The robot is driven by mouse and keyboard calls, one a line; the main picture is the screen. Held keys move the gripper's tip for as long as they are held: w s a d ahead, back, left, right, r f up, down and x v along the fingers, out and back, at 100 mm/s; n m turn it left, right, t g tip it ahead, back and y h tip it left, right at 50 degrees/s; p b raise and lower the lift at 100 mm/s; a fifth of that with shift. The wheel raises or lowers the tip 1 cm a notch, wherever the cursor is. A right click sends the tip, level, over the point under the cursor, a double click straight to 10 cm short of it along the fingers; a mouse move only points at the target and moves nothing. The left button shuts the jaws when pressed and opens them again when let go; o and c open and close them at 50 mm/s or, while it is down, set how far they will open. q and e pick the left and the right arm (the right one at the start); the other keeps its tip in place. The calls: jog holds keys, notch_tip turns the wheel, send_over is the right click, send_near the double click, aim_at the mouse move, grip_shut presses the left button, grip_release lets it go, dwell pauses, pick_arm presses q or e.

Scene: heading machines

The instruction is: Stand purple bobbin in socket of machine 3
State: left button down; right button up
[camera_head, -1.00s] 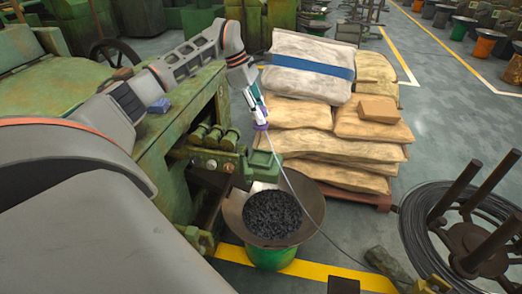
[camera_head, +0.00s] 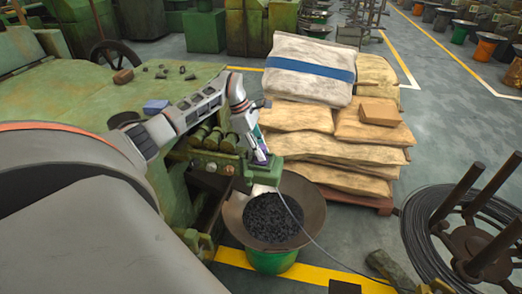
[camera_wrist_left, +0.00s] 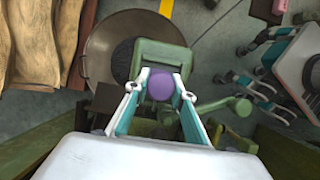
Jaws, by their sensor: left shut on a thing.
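My left gripper (camera_head: 262,161) is over the green block (camera_head: 264,181) at the front end of the green machine. In the left wrist view its two teal-and-white fingers (camera_wrist_left: 160,98) are shut on the purple bobbin (camera_wrist_left: 160,86), seen end-on between the tips. The green block (camera_wrist_left: 160,52) shows beyond and around the bobbin there. In the head view the bobbin is mostly hidden by the fingers. The socket is hidden, so I cannot tell whether the bobbin touches it or is inside it. My right gripper does not show.
A wide bowl of dark pieces (camera_head: 236,213) stands beside the block. A wire (camera_head: 303,230) runs from near the block toward a wire coil (camera_head: 420,225). Stacked sacks (camera_head: 310,115) lie behind. Small dark parts and a blue block (camera_head: 156,106) lie on the machine top.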

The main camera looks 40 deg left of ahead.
pick_arm(q)
jog(key=c, duration=1.7)
grip_release()
jog(key=shift+r, duration=0.1)
jog(key=shift+a+r, duration=0.1)
jog(key=shift+r, duration=0.15)
jog(key=v, duration=1.1)
jog(key=shift+s+r, duration=0.1)
jog(key=shift+r, duration=0.15)
